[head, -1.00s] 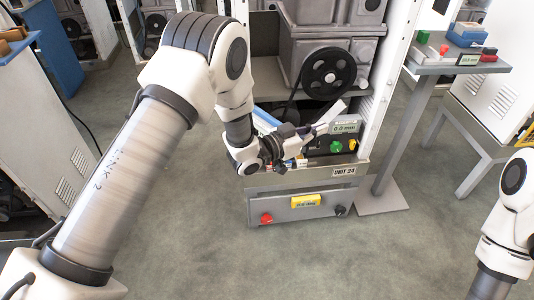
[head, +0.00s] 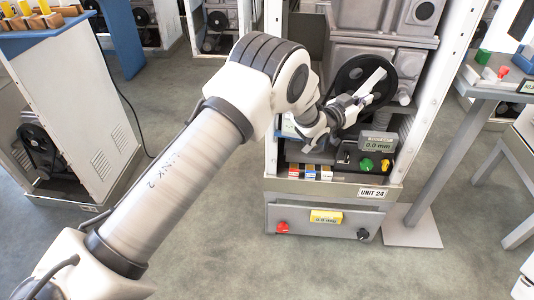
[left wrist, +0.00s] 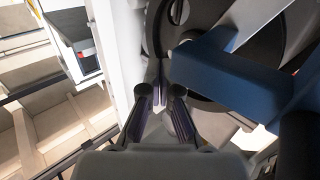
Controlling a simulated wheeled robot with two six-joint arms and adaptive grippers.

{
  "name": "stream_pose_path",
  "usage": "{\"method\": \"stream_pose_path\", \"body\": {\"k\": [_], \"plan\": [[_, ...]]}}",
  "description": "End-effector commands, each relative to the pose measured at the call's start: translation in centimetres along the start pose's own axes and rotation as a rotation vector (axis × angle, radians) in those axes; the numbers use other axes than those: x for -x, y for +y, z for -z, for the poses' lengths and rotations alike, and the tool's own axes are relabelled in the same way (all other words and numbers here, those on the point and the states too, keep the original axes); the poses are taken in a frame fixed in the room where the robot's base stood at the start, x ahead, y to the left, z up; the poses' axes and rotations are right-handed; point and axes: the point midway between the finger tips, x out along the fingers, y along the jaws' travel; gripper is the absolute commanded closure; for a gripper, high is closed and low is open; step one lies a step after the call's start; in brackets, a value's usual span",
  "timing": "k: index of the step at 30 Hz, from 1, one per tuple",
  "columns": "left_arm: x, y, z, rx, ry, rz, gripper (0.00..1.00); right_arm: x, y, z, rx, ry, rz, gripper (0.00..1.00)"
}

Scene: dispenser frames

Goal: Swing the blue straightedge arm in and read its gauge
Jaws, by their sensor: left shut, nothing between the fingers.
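My left gripper (head: 352,104) is shut and empty, raised in front of the black pulley wheel (head: 363,84) of unit 24. In the left wrist view its fingers (left wrist: 160,100) point toward the dark wheel, with nothing between them. A blue bar (left wrist: 235,75), which looks like the straightedge arm, crosses the right of that view, close beside the fingers; I cannot tell whether they touch. In the head view a bit of blue (head: 288,124) shows behind my wrist; the rest is hidden. The grey gauge display (head: 377,145) reads 0.0 mm. My right gripper is out of view.
Below the gauge are a green knob (head: 366,164) and a yellow one (head: 385,165). A lower drawer front (head: 300,214) has a red knob, a dark knob and a yellow display. A white post (head: 440,95) bounds the bay at right. Open floor lies in front.

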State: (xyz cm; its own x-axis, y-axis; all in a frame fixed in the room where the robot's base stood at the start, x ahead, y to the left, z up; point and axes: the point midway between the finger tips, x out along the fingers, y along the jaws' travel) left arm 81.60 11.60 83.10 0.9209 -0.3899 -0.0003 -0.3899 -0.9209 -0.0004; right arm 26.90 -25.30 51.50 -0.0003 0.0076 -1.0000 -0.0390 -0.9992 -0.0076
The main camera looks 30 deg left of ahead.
Motion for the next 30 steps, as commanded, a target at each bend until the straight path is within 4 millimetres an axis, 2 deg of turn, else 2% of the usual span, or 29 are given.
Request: {"method": "stream_pose_path", "body": {"k": [9,30], "plan": [[-0.77,-0.86,0.01,0.000,0.000,0.051,1.00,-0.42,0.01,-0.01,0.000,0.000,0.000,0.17],[-0.78,-0.59,-0.02,0.000,-0.001,0.051,1.00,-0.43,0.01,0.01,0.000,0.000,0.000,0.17]]}}
